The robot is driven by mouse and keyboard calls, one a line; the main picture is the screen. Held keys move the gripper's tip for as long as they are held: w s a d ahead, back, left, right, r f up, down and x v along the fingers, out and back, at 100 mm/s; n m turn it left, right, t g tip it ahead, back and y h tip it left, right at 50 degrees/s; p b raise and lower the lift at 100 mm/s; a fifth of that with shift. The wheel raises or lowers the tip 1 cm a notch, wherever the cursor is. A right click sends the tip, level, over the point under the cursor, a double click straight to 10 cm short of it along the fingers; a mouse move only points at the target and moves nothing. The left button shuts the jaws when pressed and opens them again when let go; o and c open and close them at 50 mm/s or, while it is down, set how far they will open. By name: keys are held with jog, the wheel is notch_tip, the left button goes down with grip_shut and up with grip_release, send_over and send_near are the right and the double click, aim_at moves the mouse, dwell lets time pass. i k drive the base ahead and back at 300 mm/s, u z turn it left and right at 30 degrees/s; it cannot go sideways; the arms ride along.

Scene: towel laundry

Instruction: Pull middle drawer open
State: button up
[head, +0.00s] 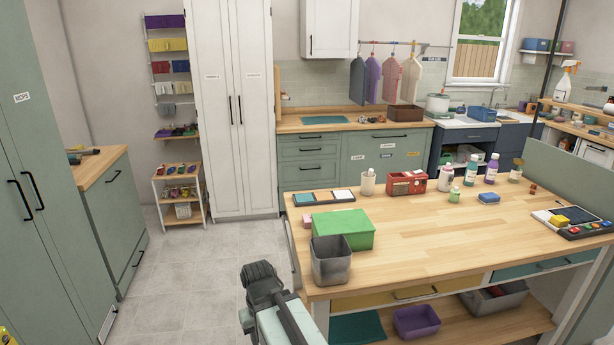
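A sage-green drawer stack (300,162) stands under the back counter, with three drawer fronts and dark bar handles. The middle drawer (296,153) is flush and looks shut. The top drawer (290,140) and the bottom drawer (296,173) look shut too. Part of my own arm, dark and pale green, rises from the bottom edge, in front of the worktable and far from the drawers. My gripper's fingertips cannot be made out in the head view.
A wooden worktable (440,250) fills the right foreground, with a green box (343,229) and a grey bin (331,262) near its left edge. It also has yellow (365,300) and teal (518,272) drawers. Open tiled floor (215,262) lies left of it.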

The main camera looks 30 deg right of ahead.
aim_at(320, 171)
jog(key=u, duration=0.25)
jog(key=i, duration=4.8)
jog(key=z, duration=2.3)
jog(key=i, duration=1.55)
jog(key=u, duration=1.05)
